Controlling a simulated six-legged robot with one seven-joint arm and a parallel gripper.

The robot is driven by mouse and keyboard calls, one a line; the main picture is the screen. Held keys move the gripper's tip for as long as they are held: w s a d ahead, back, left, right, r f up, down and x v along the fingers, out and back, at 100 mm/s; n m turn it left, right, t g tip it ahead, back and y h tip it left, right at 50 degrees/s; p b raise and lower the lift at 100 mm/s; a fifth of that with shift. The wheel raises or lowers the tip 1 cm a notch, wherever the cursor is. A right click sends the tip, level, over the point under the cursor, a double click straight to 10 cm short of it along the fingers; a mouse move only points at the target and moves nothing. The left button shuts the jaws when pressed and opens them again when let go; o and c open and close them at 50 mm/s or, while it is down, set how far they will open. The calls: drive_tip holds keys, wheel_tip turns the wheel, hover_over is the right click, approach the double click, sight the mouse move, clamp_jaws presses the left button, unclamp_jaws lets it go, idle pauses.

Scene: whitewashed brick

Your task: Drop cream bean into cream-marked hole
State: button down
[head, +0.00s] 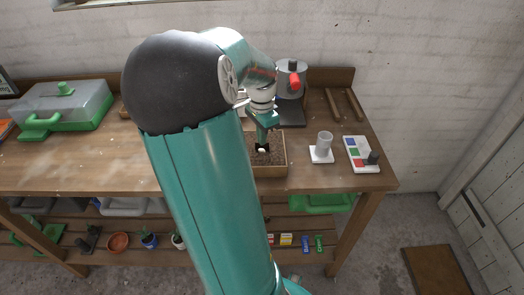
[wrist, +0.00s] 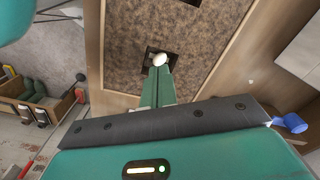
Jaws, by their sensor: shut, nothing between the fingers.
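A wooden box of brown soil (head: 276,172) stands on the bench, and its soil fills the upper wrist view (wrist: 205,45). A small cream oval (wrist: 160,58), which looks like the cream bean, shows right at my fingertips, over a dark square hole (wrist: 149,61). In the head view the pale oval (head: 262,150) shows at the same spot. My gripper (wrist: 158,70) is shut and points down at this hole; whether its tips touch the oval I cannot tell. The hole's mark is not clearly visible. Another dark opening (wrist: 190,2) shows at the top edge.
A clear cup (head: 324,142) on a white base and a white tray (head: 361,166) with coloured squares and a dark cylinder stand right of the box. A grey pot (head: 290,76) with a red part stands behind. A green toolbox (head: 65,108) is far left.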

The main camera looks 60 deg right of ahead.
drive_tip(key=shift+r, duration=2.25)
drive_tip(key=w+a+r+n+t, duration=0.2)
drive_tip(key=w+a+n, duration=0.4)
drive_tip(key=a, duration=0.5)
drive_tip(key=w+a+r+n+t, duration=0.15)
drive_tip(key=w+a+n, duration=0.4)
drive_tip(key=a, duration=0.55)
drive_tip(key=s+a+r+n+t, duration=0.1)
drive_tip(key=s+a+n, duration=0.1)
drive_tip(key=a+n, duration=0.4)
drive_tip(key=s+a+r+n+t, duration=0.1)
drive_tip(key=a+n, duration=0.6)
drive_tip(key=a, duration=0.7)
drive_tip(key=shift+s+a+r, duration=0.3)
drive_tip(key=shift+s+r, duration=0.4)
drive_tip(key=shift+r, duration=0.05)
